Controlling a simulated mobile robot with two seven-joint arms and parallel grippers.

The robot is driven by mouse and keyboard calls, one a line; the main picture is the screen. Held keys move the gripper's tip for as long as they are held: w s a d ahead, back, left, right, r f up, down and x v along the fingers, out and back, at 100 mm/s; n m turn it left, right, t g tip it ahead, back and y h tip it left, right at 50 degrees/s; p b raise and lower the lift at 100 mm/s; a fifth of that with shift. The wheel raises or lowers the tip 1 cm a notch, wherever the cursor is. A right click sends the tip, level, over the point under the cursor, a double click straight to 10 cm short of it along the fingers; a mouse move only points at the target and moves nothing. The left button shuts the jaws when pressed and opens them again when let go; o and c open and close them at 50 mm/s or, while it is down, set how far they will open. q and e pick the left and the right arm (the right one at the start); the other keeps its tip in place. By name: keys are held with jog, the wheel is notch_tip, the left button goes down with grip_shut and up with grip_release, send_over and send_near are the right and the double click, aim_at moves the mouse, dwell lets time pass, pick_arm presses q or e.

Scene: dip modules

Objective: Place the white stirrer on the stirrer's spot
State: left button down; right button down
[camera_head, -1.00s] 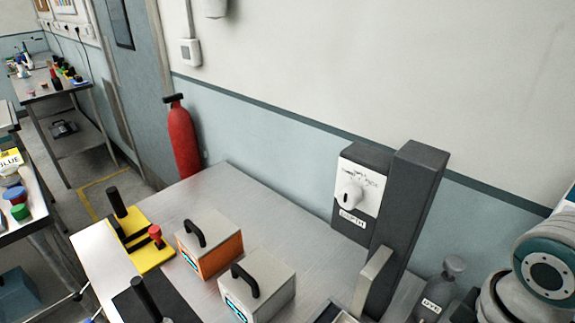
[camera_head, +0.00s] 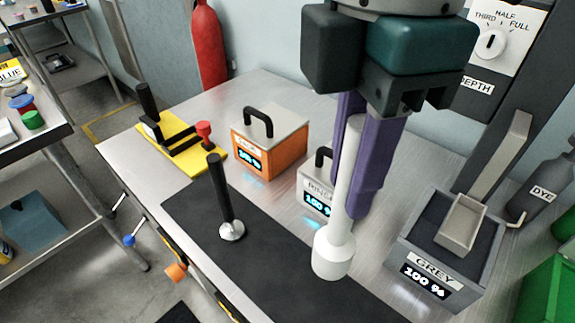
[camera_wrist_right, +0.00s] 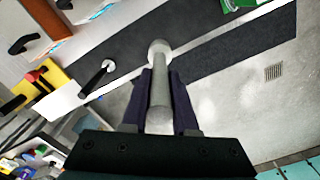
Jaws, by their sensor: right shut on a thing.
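The white stirrer (camera_head: 333,250) has a long rod and a thick rounded lower end. My right gripper (camera_head: 357,205), with purple fingers, is shut on its rod and holds it upright over the black mat (camera_head: 268,255). In the right wrist view the stirrer (camera_wrist_right: 160,90) runs between the fingers (camera_wrist_right: 160,100), its thick end over the mat (camera_wrist_right: 210,58). I cannot tell which place is the white stirrer's spot. My left gripper is not in view.
An orange box (camera_head: 262,163) and a rinse box (camera_head: 312,196) stand behind the mat. A grey box (camera_head: 430,285) and a dip machine (camera_head: 500,160) stand at right. A yellow stand (camera_head: 205,158) is at back left. The mat's left end is clear.

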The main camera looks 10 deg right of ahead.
aim_at(331, 266)
notch_tip(331, 266, down, 16)
jog(key=shift+d+r+b, duration=0.1)
jog(key=shift+b, duration=0.4)
jog(key=c, duration=0.7)
grip_release()
notch_tip(331, 266, up, 12)
jog(key=shift+p, duration=0.65)
jog(key=s+a+f+m+y, duration=0.3)
jog(key=s+a, duration=0.1)
jog(key=s+d+m+t+h, duration=0.1)
jog(key=s+d+m, duration=0.1)
jog(key=d+m, duration=0.2)
jog(key=s+d+f+m+t+h, duration=0.1)
jog(key=s+d+m, duration=0.2)
jog(key=d+m, duration=0.2)
jog(key=s+d+f+m+t, duration=0.1)
jog(key=s+d+m, duration=0.2)
jog(key=d+m, duration=0.1)
jog(key=shift+s+d+f+m+t+h, duration=0.1)
jog(key=shift+d+f+m+t+h, duration=0.15)
jog(key=shift+m+h, duration=0.2)
